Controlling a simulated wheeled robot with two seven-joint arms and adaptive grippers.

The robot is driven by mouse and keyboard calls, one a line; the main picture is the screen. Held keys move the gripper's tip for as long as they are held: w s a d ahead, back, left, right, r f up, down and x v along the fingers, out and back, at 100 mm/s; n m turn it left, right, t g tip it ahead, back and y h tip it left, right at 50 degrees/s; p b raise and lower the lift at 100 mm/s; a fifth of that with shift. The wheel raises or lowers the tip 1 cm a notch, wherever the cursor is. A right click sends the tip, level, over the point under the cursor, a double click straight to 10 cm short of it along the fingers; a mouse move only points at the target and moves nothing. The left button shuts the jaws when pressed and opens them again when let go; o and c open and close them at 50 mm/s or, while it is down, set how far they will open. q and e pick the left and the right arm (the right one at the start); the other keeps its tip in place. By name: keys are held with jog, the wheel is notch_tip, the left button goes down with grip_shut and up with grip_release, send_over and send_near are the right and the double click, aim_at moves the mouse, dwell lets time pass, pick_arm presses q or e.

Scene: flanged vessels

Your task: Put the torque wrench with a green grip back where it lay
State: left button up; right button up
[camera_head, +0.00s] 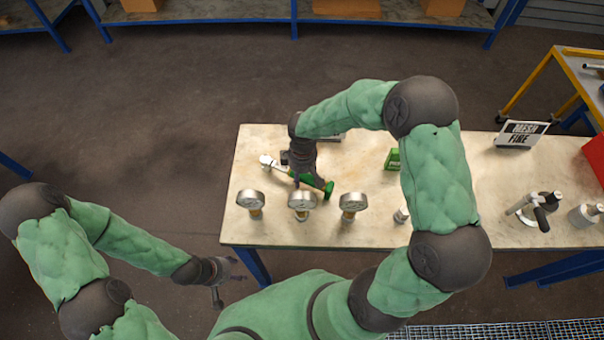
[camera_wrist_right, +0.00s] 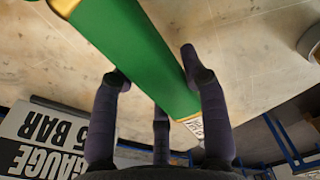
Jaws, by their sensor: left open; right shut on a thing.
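The torque wrench with a green grip shows its silver head (camera_head: 267,161) and the green end of its handle (camera_head: 328,189) in the head view. My right gripper (camera_head: 300,178) is shut on it near the back left of the table and hides its middle. In the right wrist view the green grip (camera_wrist_right: 140,48) runs between the fingers of my right gripper (camera_wrist_right: 157,85). Whether the wrench touches the table (camera_head: 370,228) is hard to tell. My left gripper (camera_head: 228,270) is open and empty, off the table's front left corner.
Pressure gauges (camera_head: 302,202) stand in a row in front of the wrench. A green object (camera_head: 392,160) lies to its right. A "GAUGE" sign (camera_wrist_right: 45,140) is close by in the wrist view. A "MESH FIRE" sign (camera_head: 521,134) and metal fittings (camera_head: 541,214) stand at right.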

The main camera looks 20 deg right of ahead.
jog(key=shift+f+b, duration=0.35)
jog(key=shift+f, duration=0.05)
dwell(0.5)
jog(key=o, duration=1.4)
jog(key=shift+c, duration=0.2)
notch_tip(320, 180, up, 12)
jog(key=shift+d, duration=0.1)
